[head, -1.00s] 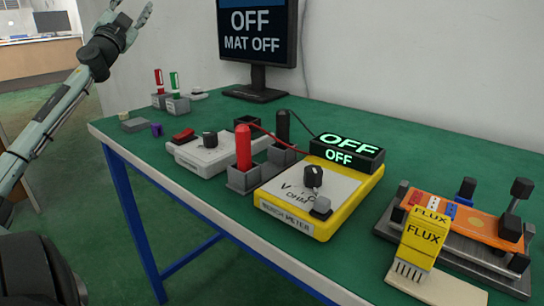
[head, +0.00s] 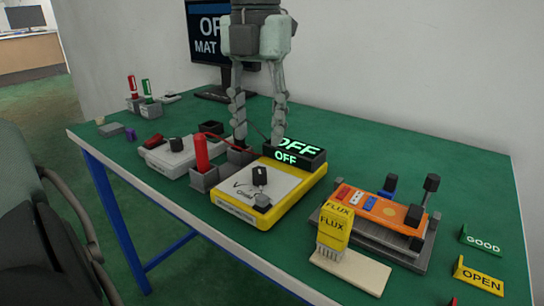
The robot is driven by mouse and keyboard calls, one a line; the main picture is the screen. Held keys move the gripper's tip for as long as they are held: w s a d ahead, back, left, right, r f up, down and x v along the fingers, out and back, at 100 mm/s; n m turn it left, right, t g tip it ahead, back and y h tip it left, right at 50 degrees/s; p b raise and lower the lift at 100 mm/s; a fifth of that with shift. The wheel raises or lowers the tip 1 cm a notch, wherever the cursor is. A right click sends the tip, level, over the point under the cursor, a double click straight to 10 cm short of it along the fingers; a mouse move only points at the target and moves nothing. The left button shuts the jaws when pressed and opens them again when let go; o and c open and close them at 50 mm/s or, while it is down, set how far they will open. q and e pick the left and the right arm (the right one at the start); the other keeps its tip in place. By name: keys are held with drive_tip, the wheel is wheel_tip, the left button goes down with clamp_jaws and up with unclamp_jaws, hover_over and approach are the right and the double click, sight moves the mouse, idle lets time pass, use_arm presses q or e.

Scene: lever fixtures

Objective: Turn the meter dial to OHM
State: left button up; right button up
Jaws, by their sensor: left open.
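The yellow-edged bench meter (head: 268,206) stands on the green table. Its black dial knob (head: 259,175) sits upright on the pale face, and the lit display (head: 293,153) reads OFF. Lettering on the face by the dial is too small to read fully. My left gripper (head: 259,138) hangs from the top of the head view with its fingers pointing down, spread apart and empty. In the picture it is above the dial, over the meter's back left corner, and is not touching the dial. It partly hides the display and the black probe area. My right gripper is not in view.
A red probe (head: 201,153) stands in a grey holder (head: 204,180) left of the meter. A smaller device with a black knob (head: 176,144) is further left. A flux bottle (head: 334,226) and an orange board fixture (head: 375,208) are on the right. A monitor (head: 208,35) stands behind.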

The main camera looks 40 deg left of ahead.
sight(259, 170)
use_arm(q)
wheel_tip(259, 170, down, 8)
drive_tip(key=shift+a+r, duration=0.15)
idle(0.3)
clamp_jaws()
